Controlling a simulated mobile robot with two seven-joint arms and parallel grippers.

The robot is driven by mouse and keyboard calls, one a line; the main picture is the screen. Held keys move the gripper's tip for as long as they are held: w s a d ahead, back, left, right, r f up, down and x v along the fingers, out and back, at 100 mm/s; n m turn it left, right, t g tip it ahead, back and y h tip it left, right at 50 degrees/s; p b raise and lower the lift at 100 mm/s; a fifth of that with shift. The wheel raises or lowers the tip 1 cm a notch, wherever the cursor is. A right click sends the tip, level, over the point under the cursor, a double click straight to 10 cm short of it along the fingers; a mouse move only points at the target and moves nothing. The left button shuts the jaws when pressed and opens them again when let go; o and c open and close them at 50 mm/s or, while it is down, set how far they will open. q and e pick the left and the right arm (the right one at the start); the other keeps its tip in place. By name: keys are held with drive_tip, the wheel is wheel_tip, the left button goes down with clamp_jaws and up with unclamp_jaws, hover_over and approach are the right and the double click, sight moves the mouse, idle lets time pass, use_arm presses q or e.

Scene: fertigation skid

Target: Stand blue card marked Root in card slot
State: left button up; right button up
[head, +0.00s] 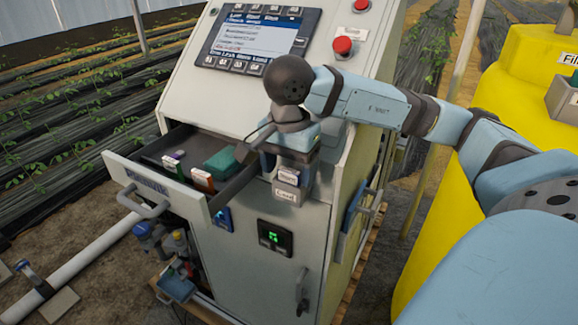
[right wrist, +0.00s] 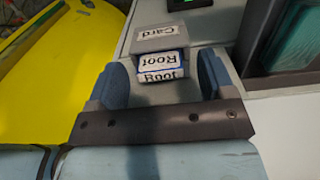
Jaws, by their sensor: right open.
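The blue-edged white card marked Root (right wrist: 162,67) stands in the grey card slot (right wrist: 160,42), whose front label reads Card. Its upper part sticks out of the slot. In the head view the card (head: 289,177) shows just above the slot's label (head: 286,194), on the front of the cabinet. My right gripper (head: 289,163) is right over it, pointing down. In the right wrist view, the open fingers of my right gripper (right wrist: 163,75) stand on either side of the card, with gaps between. My left gripper is not in view.
An open drawer (head: 128,168) at the left of the slot holds a green box (head: 222,163) and several small items. A screen (head: 252,38) and a red button (head: 342,45) are above. A yellow tank (head: 520,95) stands at the right.

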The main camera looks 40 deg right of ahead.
wheel_tip(320, 180, up, 14)
drive_tip(key=p, duration=0.2)
drive_tip(key=shift+p, duration=0.3)
drive_tip(key=shift+f, duration=0.1)
idle(0.5)
